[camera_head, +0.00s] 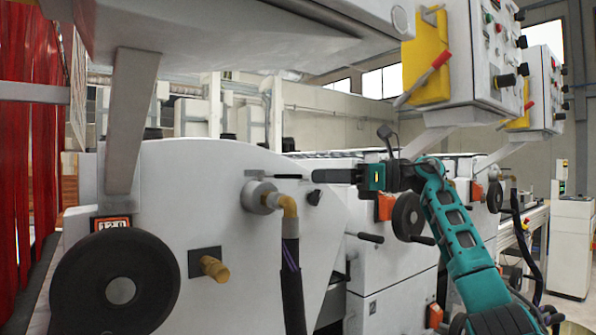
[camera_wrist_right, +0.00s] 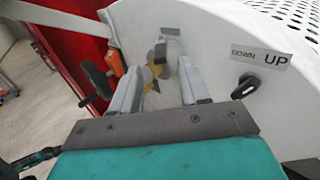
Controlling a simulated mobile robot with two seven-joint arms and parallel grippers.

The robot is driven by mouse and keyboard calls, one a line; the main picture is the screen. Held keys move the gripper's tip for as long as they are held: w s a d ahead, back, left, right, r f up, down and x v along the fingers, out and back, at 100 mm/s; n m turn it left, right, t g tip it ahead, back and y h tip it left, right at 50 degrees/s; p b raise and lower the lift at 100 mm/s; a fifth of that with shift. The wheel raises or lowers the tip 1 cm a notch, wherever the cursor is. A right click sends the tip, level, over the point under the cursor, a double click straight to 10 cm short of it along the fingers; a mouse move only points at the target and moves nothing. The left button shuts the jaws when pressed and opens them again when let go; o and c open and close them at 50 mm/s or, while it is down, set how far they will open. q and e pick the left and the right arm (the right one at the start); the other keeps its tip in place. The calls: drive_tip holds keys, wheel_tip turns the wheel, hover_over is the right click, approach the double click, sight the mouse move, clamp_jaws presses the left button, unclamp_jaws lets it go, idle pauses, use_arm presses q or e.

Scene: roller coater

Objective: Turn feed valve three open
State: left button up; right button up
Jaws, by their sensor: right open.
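A valve (camera_head: 262,196) with a round grey body and a brass elbow sits on the white side panel, with a dark hose hanging below it. It also shows in the right wrist view (camera_wrist_right: 158,72), partly hidden between the fingers. A small grey plate is above it; its number cannot be read. My right gripper (camera_head: 316,176) comes in from the right, its fingers pointing left toward the valve. In the right wrist view the gripper (camera_wrist_right: 161,66) is open, with its two fingers apart on either side of the valve. I cannot tell whether it touches. My left gripper is not in view.
A black handwheel (camera_head: 115,284) and a brass knob (camera_head: 214,268) are on the white panel. A black knob (camera_wrist_right: 245,87) sits under a DOWN/UP label. A sloping grey bracket (camera_head: 131,120) and an overhead housing are above. Control boxes (camera_head: 490,60) hang at upper right.

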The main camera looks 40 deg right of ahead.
sight(298, 176)
drive_tip(key=p+x, duration=0.1)
drive_tip(key=x, duration=0.5)
drive_tip(key=shift+s, duration=0.1)
drive_tip(key=shift+c, duration=0.3)
clamp_jaws()
